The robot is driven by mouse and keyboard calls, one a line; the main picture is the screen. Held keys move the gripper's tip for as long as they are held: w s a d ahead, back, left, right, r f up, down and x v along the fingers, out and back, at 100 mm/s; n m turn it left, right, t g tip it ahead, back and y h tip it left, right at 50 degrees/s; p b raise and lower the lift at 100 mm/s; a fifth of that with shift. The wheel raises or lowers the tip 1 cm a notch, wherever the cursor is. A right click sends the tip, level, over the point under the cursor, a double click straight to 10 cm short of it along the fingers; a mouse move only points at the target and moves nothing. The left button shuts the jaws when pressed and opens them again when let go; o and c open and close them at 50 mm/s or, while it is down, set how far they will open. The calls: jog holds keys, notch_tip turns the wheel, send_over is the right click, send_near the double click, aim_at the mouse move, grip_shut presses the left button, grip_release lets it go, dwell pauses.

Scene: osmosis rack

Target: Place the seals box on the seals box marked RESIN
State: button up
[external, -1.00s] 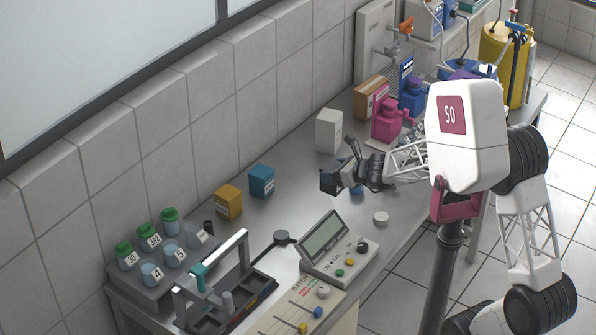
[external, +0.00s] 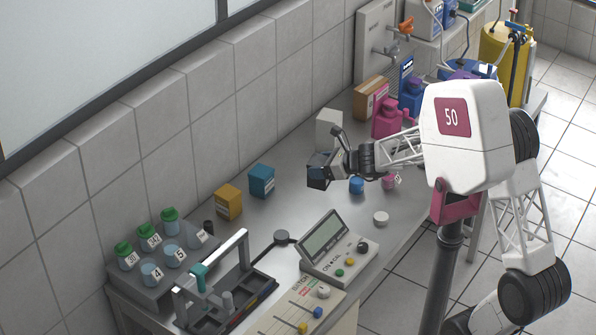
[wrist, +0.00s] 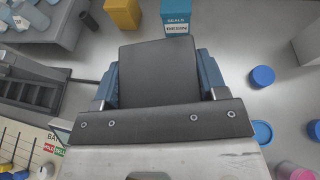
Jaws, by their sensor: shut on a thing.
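My gripper (external: 325,168) is shut on a dark blue seals box (external: 317,180) and holds it above the bench. In the wrist view, blue edges of the held box (wrist: 209,75) show at both sides of a dark gripper part that hides most of it. The seals box marked RESIN (wrist: 177,24) is blue with a white label. In the external view the RESIN box (external: 262,180) stands upright on the bench, left of my gripper and apart from the held box.
A yellow box (external: 228,202) stands just left of the RESIN box. A white box (external: 328,127) stands behind my gripper. A blue cap (external: 356,185) and a white cap (external: 381,218) lie on the bench. A meter (external: 335,247) and a carrier (external: 225,290) are in front.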

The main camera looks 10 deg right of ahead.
jog(key=a+r+n+g+y, duration=0.1)
jog(key=a+n+g, duration=0.5)
jog(key=a+g, duration=0.1)
jog(key=shift+s+a+r+y, duration=0.15)
jog(key=shift+a+r+y, duration=0.15)
jog(key=shift+r+y, duration=0.1)
dwell(0.3)
send_over(262, 171)
jog(key=shift+f, duration=0.75)
dwell(0.3)
jog(key=shift+f, duration=1.75)
jog(key=shift+f, duration=0.1)
